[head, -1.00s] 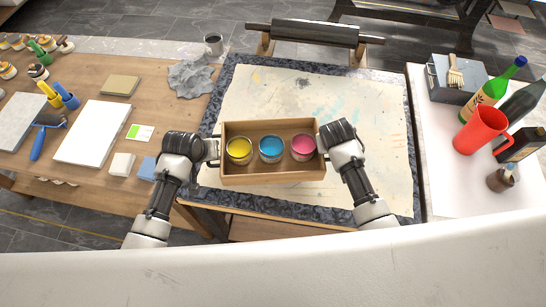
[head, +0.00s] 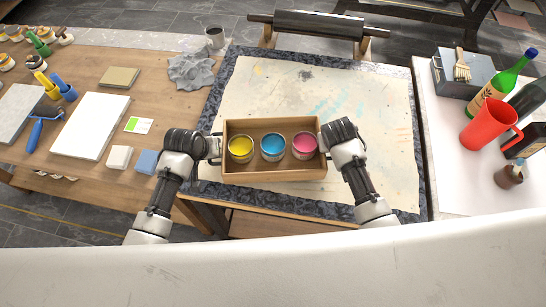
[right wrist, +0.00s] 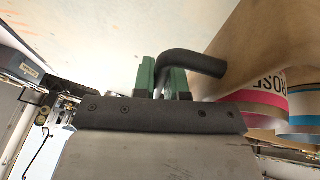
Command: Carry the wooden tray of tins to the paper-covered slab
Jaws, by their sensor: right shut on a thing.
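The wooden tray (head: 274,174) is a level open box holding a yellow tin (head: 240,149), a blue tin (head: 272,147) and a pink tin (head: 303,145), all upright. It is over the near part of the paper-covered slab (head: 318,96); I cannot tell whether it touches the paper. My right gripper (head: 326,142) is at the tray's right end. In the right wrist view its green-padded jaws (right wrist: 164,80) are shut on the dark bent handle (right wrist: 195,63). My left gripper (head: 214,147) is at the tray's left end, its jaws too small to make out.
A roller (head: 306,24) lies behind the slab. On the left bench are a grey cloth (head: 192,70), a white slab (head: 91,126) and a blue block (head: 147,161). On the right table are a red jug (head: 484,124) and bottles (head: 500,85). The paper behind the tray is clear.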

